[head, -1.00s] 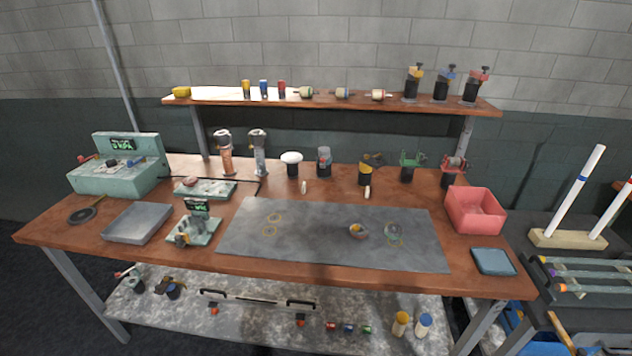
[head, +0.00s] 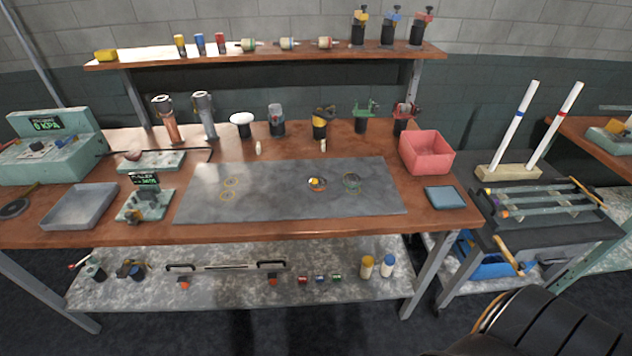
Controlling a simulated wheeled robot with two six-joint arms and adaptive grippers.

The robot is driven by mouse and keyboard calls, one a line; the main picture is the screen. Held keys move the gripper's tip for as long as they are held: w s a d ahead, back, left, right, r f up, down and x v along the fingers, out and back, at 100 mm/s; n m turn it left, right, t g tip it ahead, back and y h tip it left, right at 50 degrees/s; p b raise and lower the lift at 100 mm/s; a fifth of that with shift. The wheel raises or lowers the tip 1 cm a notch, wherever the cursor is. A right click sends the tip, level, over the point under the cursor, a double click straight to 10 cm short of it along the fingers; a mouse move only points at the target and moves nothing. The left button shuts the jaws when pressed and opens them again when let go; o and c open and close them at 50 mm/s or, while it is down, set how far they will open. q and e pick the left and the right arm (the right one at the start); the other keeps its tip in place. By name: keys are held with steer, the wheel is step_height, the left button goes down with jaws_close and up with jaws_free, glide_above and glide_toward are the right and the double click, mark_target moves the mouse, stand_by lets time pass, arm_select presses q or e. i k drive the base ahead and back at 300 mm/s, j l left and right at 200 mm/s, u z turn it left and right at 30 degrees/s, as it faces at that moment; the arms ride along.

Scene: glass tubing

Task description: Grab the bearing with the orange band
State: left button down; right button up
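A small round metal piece with an orange-yellow part (head: 316,184) lies on the grey mat (head: 270,208) on the workbench. It looks like the bearing with the orange band, but it is too small to be sure. Neither of my grippers shows. A black rounded part at the bottom right looks like a link of my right arm, well away from the mat.
A red bin (head: 427,152) and blue pad (head: 445,197) are at the bench's right end. Several stands line the back under a raised shelf (head: 265,57). Right of the bench, a dark cart (head: 560,235) carries glass tubes. Flat trays and instruments fill the left.

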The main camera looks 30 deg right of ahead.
mark_target(317, 184)
steer(key=z, duration=0.35)
steer(key=i+j+z, duration=0.2)
steer(key=j+z, duration=0.2)
steer(key=i+j+z, duration=0.1)
steer(key=j+z, duration=0.3)
steer(key=j, duration=0.2)
steer(key=j+z, duration=0.35)
steer(key=j, duration=0.2)
